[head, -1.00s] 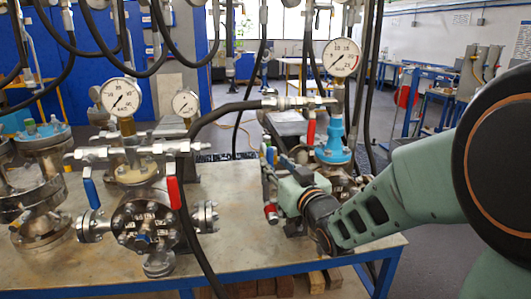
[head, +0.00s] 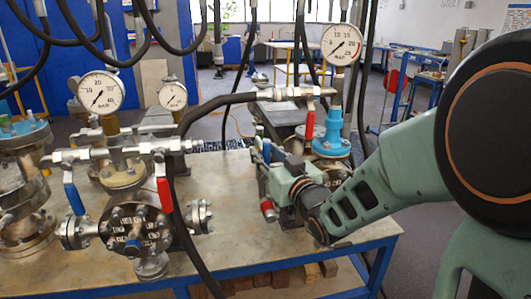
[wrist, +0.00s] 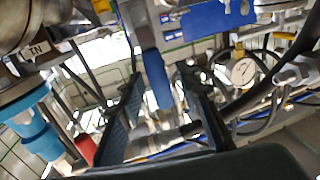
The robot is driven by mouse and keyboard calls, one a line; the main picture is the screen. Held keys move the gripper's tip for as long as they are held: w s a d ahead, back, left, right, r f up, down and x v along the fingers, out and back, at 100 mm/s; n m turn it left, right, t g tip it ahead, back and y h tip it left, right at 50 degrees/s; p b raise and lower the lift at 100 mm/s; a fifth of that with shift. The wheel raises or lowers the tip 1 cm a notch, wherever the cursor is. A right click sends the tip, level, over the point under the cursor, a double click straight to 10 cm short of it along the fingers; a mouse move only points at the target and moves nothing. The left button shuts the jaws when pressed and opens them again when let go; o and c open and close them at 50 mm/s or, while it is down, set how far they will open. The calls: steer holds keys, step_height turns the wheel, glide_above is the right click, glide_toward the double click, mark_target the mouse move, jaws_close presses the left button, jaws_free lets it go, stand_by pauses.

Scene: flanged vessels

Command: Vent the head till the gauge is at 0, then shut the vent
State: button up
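The right vessel has a bright blue neck (head: 333,133), a red-handled valve (head: 309,126) and a round white gauge (head: 342,45) above it. The gauge's needle is too small to read surely. My gripper (head: 266,172) is at the left side of this vessel, whose lower body is largely hidden behind my arm. In the wrist view, a blue lever (wrist: 156,78) stands between the two dark fingers of my gripper (wrist: 163,120). The fingers are apart, with gaps visible beside the lever. A small blue part (head: 266,150) also shows by the gripper in the head view.
A middle vessel (head: 135,232) carries a blue lever (head: 74,198), a red lever (head: 164,195) and a gauge (head: 101,92). A second gauge (head: 172,95) stands behind it. Another vessel (head: 20,190) is at far left. A black hose (head: 183,150) crosses the bench (head: 240,240).

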steer(key=shift+c, duration=0.4)
jaws_close()
